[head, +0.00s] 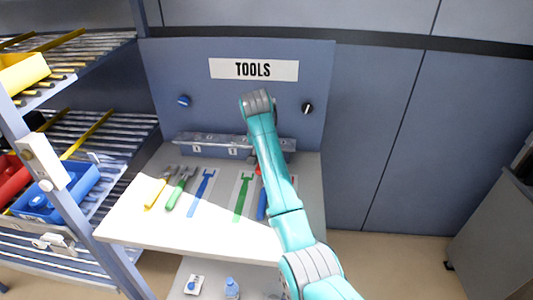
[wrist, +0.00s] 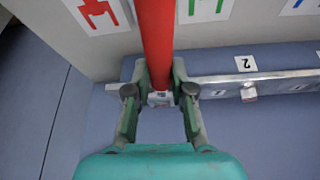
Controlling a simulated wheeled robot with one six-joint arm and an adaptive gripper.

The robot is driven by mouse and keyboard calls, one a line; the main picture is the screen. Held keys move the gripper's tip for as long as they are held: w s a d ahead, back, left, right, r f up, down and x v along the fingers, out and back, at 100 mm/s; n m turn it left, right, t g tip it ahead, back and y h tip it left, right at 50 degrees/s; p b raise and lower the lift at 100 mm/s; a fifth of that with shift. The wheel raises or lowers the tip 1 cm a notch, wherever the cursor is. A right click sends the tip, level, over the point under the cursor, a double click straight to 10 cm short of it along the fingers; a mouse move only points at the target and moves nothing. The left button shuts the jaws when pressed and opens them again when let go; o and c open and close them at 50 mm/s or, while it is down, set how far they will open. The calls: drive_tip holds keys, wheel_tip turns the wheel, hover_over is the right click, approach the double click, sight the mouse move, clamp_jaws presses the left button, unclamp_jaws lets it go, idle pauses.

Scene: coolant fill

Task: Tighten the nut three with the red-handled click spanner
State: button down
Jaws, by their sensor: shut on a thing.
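My gripper (wrist: 159,92) is shut on the red handle of the click spanner (wrist: 157,35), which runs up out of the wrist view between the fingers. A small grey metal part (wrist: 160,98) shows at the handle's end between the fingertips; I cannot tell whether the spanner is seated on a nut. A nut (wrist: 248,93) sticks out of the rail under the label 2. The place to its left in the wrist view, where nut three may be, is hidden by gripper and handle. In the head view a bit of red (head: 258,170) shows beside my arm.
Yellow (head: 157,190) and green (head: 178,190) spanners lie on the table (head: 130,220), beside blue and green tool outlines. A shelf rack (head: 95,150) stands left.

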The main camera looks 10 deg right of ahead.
drive_tip(key=shift+w+a, duration=0.1)
drive_tip(key=shift+a, duration=0.15)
idle(0.3)
drive_tip(key=shift+w+a+m+h, duration=0.2)
drive_tip(key=shift+a+m+h, duration=0.15)
drive_tip(key=shift+m, duration=0.35)
drive_tip(key=shift+w+a+m, duration=0.2)
drive_tip(key=shift+a+m, duration=0.05)
drive_tip(key=shift+m, duration=0.15)
drive_tip(key=shift+s+d, duration=0.1)
drive_tip(key=shift+d, duration=0.05)
drive_tip(key=shift+s+d+n, duration=0.15)
drive_tip(key=shift+d+n, duration=0.05)
drive_tip(key=shift+n, duration=0.3)
drive_tip(key=shift+r, duration=0.25)
drive_tip(key=shift+r, duration=2.75)
drive_tip(key=shift+d, duration=0.15)
